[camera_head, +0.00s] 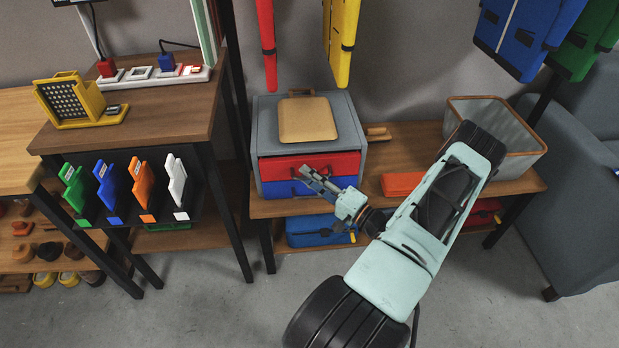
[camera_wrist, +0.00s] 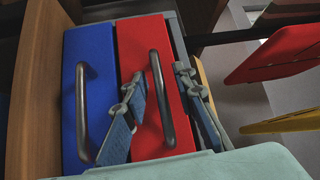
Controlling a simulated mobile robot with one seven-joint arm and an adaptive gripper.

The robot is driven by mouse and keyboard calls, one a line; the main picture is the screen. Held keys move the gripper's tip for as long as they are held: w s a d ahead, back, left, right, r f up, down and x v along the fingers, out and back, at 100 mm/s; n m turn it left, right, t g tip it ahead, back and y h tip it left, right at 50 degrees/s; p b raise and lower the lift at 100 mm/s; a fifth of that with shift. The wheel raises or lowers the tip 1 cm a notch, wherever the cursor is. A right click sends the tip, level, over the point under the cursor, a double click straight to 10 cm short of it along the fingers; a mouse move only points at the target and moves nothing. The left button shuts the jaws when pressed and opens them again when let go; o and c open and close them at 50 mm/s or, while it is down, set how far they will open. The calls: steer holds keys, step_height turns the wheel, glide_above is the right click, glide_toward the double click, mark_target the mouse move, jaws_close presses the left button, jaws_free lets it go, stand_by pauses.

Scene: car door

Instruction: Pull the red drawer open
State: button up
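The red drawer (camera_head: 342,163) is the upper drawer of a grey cabinet (camera_head: 268,125) on a wooden bench. Its front looks shut or nearly shut. In the wrist view the red front (camera_wrist: 140,50) carries a dark metal bar handle (camera_wrist: 158,85). My gripper (camera_head: 309,176) is in front of the drawers in the head view. In the wrist view my gripper (camera_wrist: 155,82) is open, one finger on each side of the red handle. I cannot tell whether either finger touches it. My gripper partly hides the drawer fronts in the head view.
The blue drawer (camera_head: 276,188) lies just below the red one, with its own handle (camera_wrist: 82,115). A tan lidded item (camera_head: 307,120) rests on the cabinet. An orange block (camera_head: 401,184) and a grey bin (camera_head: 500,125) stand to the right. Red and yellow hangings (camera_head: 341,40) are above.

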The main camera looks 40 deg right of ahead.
steer(key=shift+c, duration=0.4)
jaws_close()
steer(key=shift+s, duration=0.1)
